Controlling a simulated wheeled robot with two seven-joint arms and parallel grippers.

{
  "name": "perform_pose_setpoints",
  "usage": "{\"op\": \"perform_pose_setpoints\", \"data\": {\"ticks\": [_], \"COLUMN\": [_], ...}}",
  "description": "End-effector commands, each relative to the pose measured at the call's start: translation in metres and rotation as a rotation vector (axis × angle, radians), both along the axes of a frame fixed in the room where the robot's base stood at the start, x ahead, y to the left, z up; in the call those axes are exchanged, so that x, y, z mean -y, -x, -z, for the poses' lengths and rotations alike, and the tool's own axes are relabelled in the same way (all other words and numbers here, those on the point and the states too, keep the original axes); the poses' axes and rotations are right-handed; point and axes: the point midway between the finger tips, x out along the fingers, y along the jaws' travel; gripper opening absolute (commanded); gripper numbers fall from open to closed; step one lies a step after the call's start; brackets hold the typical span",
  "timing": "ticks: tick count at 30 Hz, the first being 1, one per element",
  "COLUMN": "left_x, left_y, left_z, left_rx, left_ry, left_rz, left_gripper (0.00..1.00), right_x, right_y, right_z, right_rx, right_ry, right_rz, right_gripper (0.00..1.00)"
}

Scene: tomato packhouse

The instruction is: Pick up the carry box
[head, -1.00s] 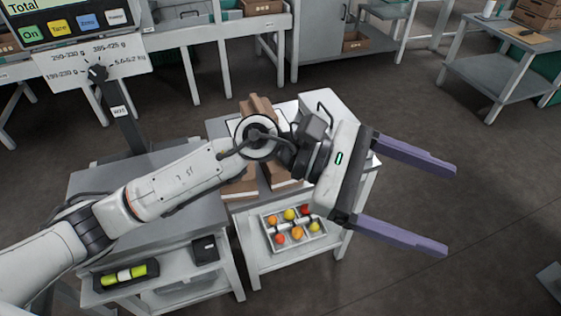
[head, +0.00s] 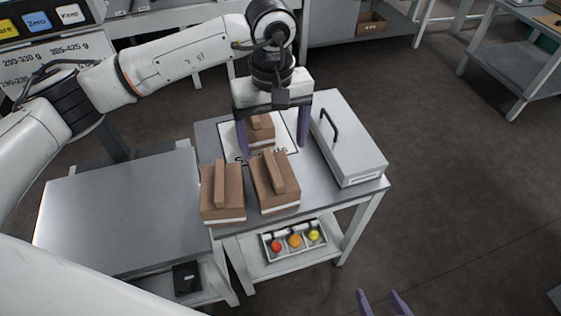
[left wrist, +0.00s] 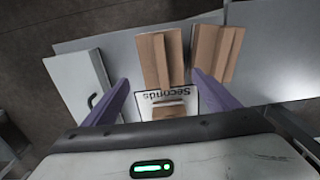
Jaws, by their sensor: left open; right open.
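Three brown carry boxes with a raised ridge handle on top stand on the grey table. One carry box (head: 260,133) is on a white sheet marked "Seconds" (head: 232,142); the other two, a left box (head: 222,196) and a right box (head: 272,183), stand nearer the front edge. My left gripper (head: 272,150) is open, pointing down, with its purple fingers either side of the box on the sheet. In the left wrist view that box (left wrist: 168,110) shows between the fingers, partly hidden by the gripper body. My right gripper (head: 383,302) is open and empty at the bottom edge, away from the table.
A pale grey case with a black handle (head: 348,140) stands close right of the left gripper. A tray of coloured tomatoes (head: 294,241) is on the lower shelf. The grey bench (head: 120,210) at left is bare on top.

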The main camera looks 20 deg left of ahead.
Motion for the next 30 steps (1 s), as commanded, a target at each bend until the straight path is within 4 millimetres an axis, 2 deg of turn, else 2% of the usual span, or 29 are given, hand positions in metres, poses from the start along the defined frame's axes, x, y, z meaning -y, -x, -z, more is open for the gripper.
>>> {"op": "perform_pose_setpoints", "data": {"ticks": [9, 14, 21, 30], "left_x": [0.000, 0.000, 0.000, 0.000], "left_y": [0.002, 0.004, 0.007, 0.006], "left_z": [0.044, 0.059, 0.094, 0.101], "left_rx": [-0.005, -0.005, -0.003, -0.001], "left_ry": [0.001, 0.001, 0.002, 0.003], "left_rz": [-0.001, 0.000, -0.001, 0.000], "left_gripper": [0.81, 0.81, 0.81, 0.81], "right_x": [0.000, 0.000, 0.001, 0.002], "right_y": [0.017, 0.018, 0.014, 0.011], "right_z": [0.009, 0.007, 0.002, 0.003], "right_rx": [-0.038, -0.038, -0.030, -0.028], "right_ry": [0.001, 0.001, 0.000, 0.002], "right_rz": [0.000, 0.001, 0.002, 0.004], "right_gripper": [0.53, 0.53, 0.53, 0.53]}}
